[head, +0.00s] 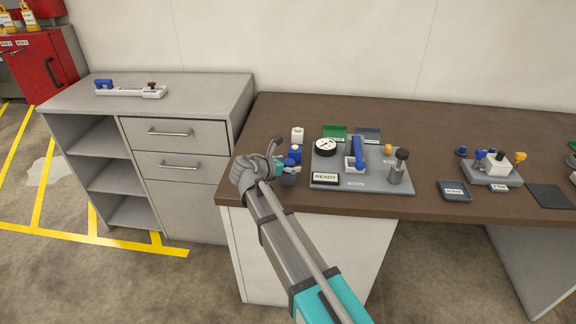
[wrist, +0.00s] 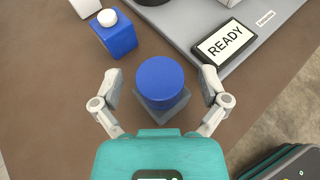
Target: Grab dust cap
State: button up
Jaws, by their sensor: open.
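A round blue cap, which looks like the dust cap (wrist: 160,82), sits on a small grey block (wrist: 178,115) on the brown bench. In the wrist view it lies between the two fingers of my gripper (wrist: 160,92). The fingers are spread, one on each side, with a gap showing between each finger and the cap. My gripper is open and holds nothing. In the head view my gripper (head: 284,167) is over the bench's front left corner and mostly hides the cap. The grey block (head: 289,180) shows just below it.
A blue block with a white knob (wrist: 118,37) stands close behind the cap, to the left in the wrist view. A grey panel with a READY sign (wrist: 226,45) lies close to the right. The bench edge is near. A grey drawer cabinet (head: 180,110) stands left.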

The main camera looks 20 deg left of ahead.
jog(key=c, duration=0.9)
jog(key=shift+o, duration=0.2)
jog(key=shift+r, duration=0.2)
jog(key=shift+r+p, duration=0.75)
jog(key=shift+p, duration=0.15)
jog(key=s+d+r+p, duration=0.3)
jog(key=s+r+p, duration=0.8)
jog(key=s, duration=0.2)
jog(key=shift+s, duration=0.35)
jog(key=shift+d, duration=0.1)
